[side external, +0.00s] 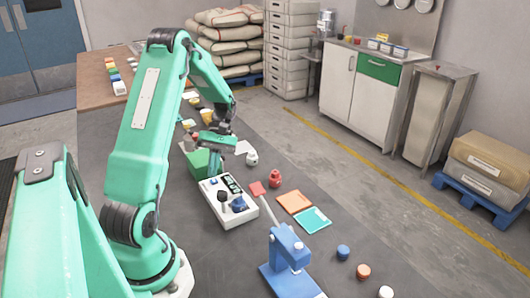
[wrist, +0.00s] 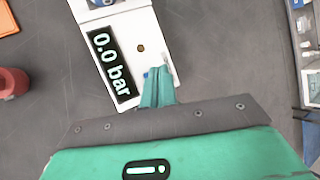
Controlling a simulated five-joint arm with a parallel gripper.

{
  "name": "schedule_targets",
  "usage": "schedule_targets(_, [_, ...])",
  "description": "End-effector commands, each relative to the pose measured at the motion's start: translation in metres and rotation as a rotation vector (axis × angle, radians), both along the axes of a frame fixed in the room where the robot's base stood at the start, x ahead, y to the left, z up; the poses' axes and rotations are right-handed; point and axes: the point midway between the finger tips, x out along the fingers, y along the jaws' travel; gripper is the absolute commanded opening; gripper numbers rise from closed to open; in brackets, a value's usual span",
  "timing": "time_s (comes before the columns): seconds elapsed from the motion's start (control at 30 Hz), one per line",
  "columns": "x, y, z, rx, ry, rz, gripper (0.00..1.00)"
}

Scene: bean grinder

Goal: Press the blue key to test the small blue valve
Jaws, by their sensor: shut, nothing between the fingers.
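A white test unit (side external: 228,213) stands on the dark grey table. Its display (wrist: 110,67) reads 0.0 bar in the wrist view. The blue valve (side external: 238,204) sits on the unit's near part; part of something blue (wrist: 100,3) shows at the top edge of the wrist view. My gripper (wrist: 158,72) is shut and empty, its fingertips over the unit's end beside the display. A small blue patch (wrist: 146,75), possibly the blue key, shows just left of the fingertips, partly hidden by them. I cannot tell whether they touch it.
A red pot (wrist: 12,82) stands left of the unit in the wrist view. Orange (side external: 294,202) and teal (side external: 312,220) trays lie to the unit's right in the side view. A blue stand (side external: 289,250) is nearer the camera. A green box (side external: 200,160) stands near my gripper.

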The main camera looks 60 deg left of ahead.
Motion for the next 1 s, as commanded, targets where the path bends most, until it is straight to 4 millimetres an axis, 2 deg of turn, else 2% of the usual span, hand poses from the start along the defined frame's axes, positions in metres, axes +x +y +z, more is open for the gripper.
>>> schedule_targets(0.4, [-0.001,0.0009,-0.0086,-0.002,-0.001,0.001,0.0])
schedule_targets(1.0, [-0.001,0.0009,-0.01,-0.002,-0.001,0.002,0.0])
